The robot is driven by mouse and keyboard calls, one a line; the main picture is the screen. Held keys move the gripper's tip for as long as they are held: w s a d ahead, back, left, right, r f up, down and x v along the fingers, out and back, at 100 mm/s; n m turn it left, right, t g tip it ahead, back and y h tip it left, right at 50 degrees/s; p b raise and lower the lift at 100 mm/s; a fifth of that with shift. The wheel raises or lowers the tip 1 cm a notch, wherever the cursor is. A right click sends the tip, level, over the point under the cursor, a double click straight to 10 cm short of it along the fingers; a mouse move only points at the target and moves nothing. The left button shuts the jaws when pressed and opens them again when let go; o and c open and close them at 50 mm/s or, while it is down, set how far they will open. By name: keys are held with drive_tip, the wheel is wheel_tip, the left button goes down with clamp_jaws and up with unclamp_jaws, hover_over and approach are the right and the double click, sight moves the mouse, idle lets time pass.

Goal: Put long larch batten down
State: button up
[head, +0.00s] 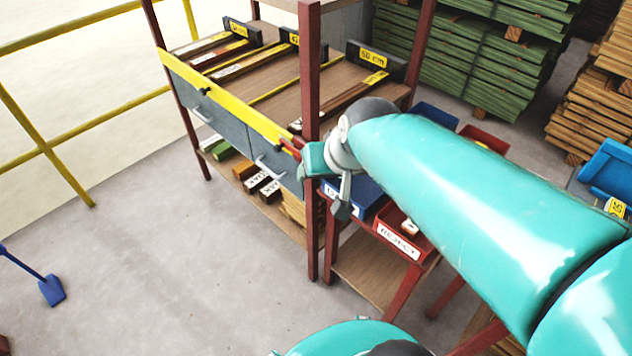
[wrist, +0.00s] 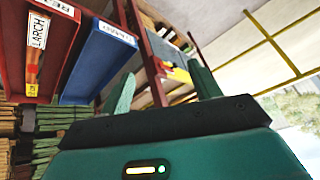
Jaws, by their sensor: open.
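On the rack's sloping top (head: 290,92), a long brown batten (head: 350,96) lies in the lane by the "50 CM" plate (head: 374,57). It has a yellow far end and a pale label at its near end; I cannot read its species. My gripper (head: 325,182) is beside the rack's front post, above the blue bin, partly hidden by my arm. In the wrist view its two fingers (wrist: 161,88) are apart with nothing held between them. A piece labelled LARCH (wrist: 36,32) lies in the red reject bin (wrist: 62,35).
The red reject bin (head: 416,247) and a blue bin (head: 364,190) stand right of the rack post (head: 310,110). Drawers (head: 210,115) and a lower shelf of blocks sit under the yellow front edge (head: 228,103).

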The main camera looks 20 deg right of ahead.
drive_tip(key=s+a+r+n, duration=0.2)
drive_tip(key=s+a, duration=0.1)
drive_tip(key=s, duration=0.4)
drive_tip(key=shift+s+a+g+h, duration=0.2)
drive_tip(key=shift+s+g+h, duration=0.1)
drive_tip(key=shift+g, duration=0.1)
idle(0.6)
